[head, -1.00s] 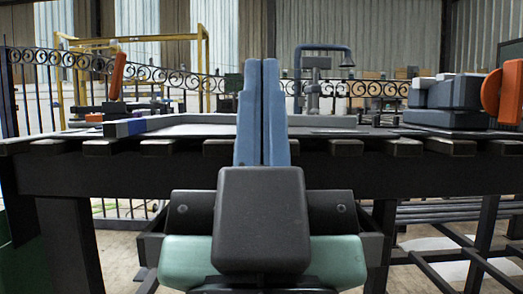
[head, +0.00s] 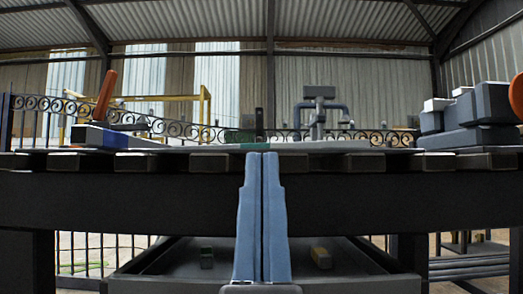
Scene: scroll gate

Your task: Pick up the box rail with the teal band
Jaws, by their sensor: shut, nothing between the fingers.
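A long pale grey rail (head: 325,145) lies flat near the edge of the dark table (head: 150,195), seen almost edge-on. A small teal patch (head: 253,146), which looks like the band, shows on it just above my fingertips. My gripper (head: 263,158) points up with its two blue fingers pressed together and nothing between them. Its tips overlap the table's front edge in the picture, just below the teal patch. I cannot tell the depth gap between them. The rail's far side is hidden by the low view.
A blue and grey piece (head: 110,138) and an orange handle (head: 105,95) are at left. Grey blocks (head: 470,115) and an orange part (head: 517,96) are at right. A dark clamp-like tool (head: 319,110) stands behind. Below, a tray (head: 160,275) holds small green and yellow items.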

